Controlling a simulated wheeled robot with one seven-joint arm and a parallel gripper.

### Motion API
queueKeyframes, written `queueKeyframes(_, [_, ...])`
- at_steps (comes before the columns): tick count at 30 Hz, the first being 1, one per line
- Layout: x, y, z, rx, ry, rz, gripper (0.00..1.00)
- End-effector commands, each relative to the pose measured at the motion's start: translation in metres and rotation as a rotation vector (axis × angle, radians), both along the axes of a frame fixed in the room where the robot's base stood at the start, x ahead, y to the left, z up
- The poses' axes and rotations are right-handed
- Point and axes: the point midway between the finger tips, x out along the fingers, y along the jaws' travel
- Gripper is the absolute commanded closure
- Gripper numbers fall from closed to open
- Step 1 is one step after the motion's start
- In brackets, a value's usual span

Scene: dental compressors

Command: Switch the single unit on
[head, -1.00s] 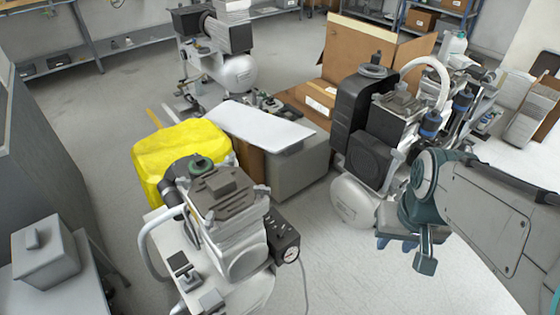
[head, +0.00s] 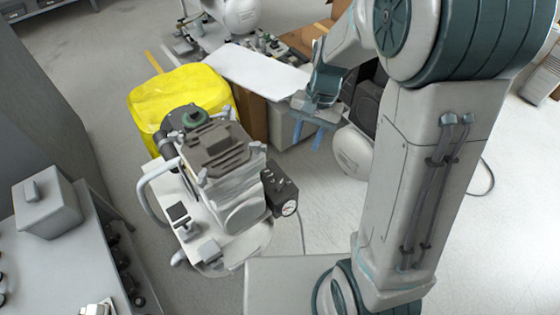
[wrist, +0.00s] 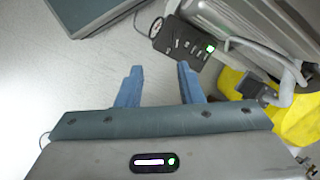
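The single compressor unit (head: 225,185) stands on the floor left of centre in the head view, with a grey ribbed top and a white base. A black control box (head: 281,190) with a round gauge is on its right side. In the wrist view the black box (wrist: 180,40) shows several small controls and a bright green square (wrist: 210,48). My gripper (head: 308,136) is to the right of and beyond the box in the head view, apart from it. In the wrist view my gripper (wrist: 158,78) has its two blue fingers spread, with nothing between them.
A yellow-covered bin (head: 165,100) stands behind the unit. A white board (head: 255,72) lies over boxes beyond it. Another compressor's white tank (head: 355,150) is behind my arm. A grey table with a box (head: 47,207) is at the left.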

Motion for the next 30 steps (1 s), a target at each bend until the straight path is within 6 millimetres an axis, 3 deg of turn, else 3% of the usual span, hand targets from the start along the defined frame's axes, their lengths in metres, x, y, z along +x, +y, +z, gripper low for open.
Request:
queueKeyframes(6, [0.031, 0.025, -0.047, -0.007, 0.126, -0.121, 0.66])
queueKeyframes(13, [0.042, 0.035, -0.072, -0.018, 0.179, -0.181, 0.66])
queueKeyframes(20, [0.035, 0.041, -0.098, -0.018, 0.185, -0.187, 0.66])
queueKeyframes(30, [0.012, 0.056, -0.165, -0.019, 0.186, -0.186, 0.66])
